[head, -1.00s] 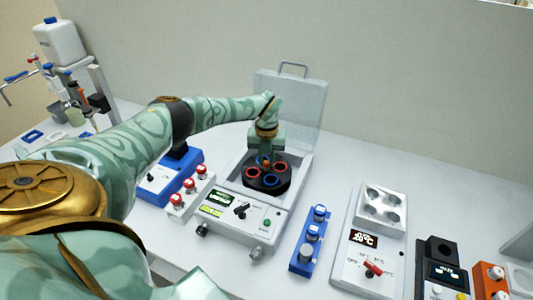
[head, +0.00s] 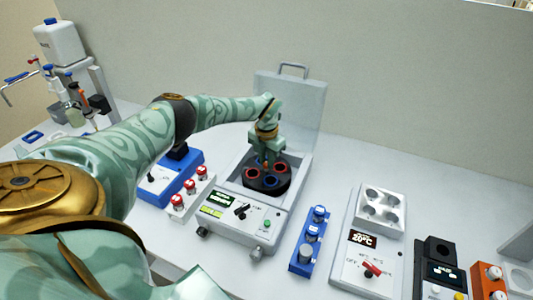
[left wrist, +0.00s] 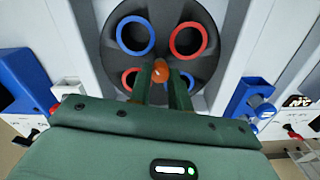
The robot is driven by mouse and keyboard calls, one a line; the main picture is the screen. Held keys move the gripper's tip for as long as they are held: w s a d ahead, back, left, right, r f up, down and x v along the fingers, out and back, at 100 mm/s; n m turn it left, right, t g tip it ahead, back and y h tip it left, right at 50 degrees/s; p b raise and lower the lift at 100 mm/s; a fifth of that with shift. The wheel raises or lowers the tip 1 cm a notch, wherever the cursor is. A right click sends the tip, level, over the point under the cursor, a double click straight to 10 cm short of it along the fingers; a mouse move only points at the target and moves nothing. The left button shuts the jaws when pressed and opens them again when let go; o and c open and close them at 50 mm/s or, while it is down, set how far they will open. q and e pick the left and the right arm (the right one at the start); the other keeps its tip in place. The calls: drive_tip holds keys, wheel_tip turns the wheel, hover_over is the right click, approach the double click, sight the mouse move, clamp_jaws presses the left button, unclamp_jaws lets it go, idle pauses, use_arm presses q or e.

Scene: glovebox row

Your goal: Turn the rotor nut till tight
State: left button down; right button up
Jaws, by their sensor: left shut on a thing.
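The centrifuge (head: 240,222) stands open in the middle of the bench with its lid (head: 290,108) raised. Its black rotor (head: 267,189) carries red and blue rings around the holes. The small orange rotor nut (left wrist: 160,70) sits at the rotor's centre in the left wrist view, between the fingertips. My left gripper (head: 267,163) points down over the rotor and is shut on the nut; it also shows in the left wrist view (left wrist: 160,82). Part of the nut is hidden by the fingers. My right gripper is out of view.
A blue rack with vials (head: 308,242) and a heater block with a red knob (head: 368,245) stand to the right. A white rack with red-capped vials (head: 190,195) and a blue device (head: 167,178) stand close on the left, below my arm.

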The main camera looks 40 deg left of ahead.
sight(266, 162)
use_arm(q)
drive_tip(key=shift+w+r+m, duration=0.1)
drive_tip(key=shift+m, duration=3.1)
drive_tip(key=c, duration=1.3)
unclamp_jaws()
wheel_tip(266, 162, up, 16)
drive_tip(key=p, duration=0.2)
drive_tip(key=shift+r, duration=0.15)
